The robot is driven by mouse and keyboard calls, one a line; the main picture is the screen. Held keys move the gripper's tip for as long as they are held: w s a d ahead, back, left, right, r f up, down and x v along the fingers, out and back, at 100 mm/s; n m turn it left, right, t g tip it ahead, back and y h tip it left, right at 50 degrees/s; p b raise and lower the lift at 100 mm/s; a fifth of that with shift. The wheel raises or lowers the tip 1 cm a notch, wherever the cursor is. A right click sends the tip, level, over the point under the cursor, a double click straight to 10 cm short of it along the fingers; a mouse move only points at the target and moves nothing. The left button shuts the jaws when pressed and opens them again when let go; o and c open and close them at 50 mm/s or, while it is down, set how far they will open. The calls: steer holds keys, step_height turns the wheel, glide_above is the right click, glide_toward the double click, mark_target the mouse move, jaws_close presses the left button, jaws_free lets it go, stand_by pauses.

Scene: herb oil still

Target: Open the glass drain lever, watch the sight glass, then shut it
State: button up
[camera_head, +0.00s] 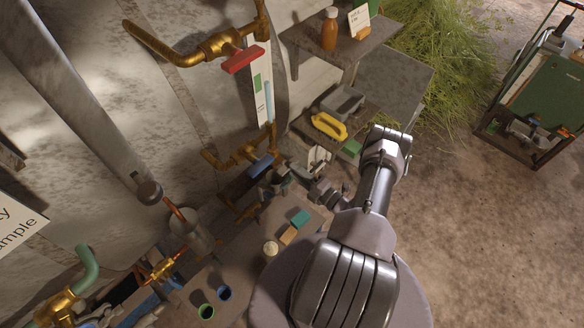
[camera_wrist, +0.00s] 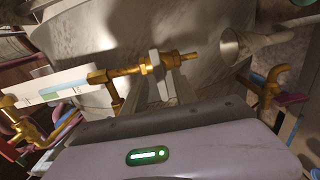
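The sight glass (camera_head: 268,101) stands before a white plate with a green mark, between brass fittings on the still's wall. A blue lever (camera_head: 261,165) sits on the brass pipework at its lower end; I take this for the drain lever. A red lever (camera_head: 243,59) is on the upper brass valve. My gripper (camera_head: 283,178) is low and right of the blue lever, close to it. In the wrist view, the grey fingers (camera_wrist: 168,80) overlap a brass fitting (camera_wrist: 145,69). Their gap and any contact are unclear. The sight glass plate (camera_wrist: 75,82) lies left of them.
A grey metal cup (camera_head: 190,229) stands under a copper spout at lower left. A green-panelled cart (camera_head: 545,95) stands far right; the floor between is open.

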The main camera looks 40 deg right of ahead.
steer(key=shift+w+a, duration=0.1)
steer(key=shift+w, duration=1.05)
jaws_close()
steer(key=shift+n, duration=0.3)
steer(key=shift+n+b, duration=3.65)
steer(key=shift+n, duration=4.45)
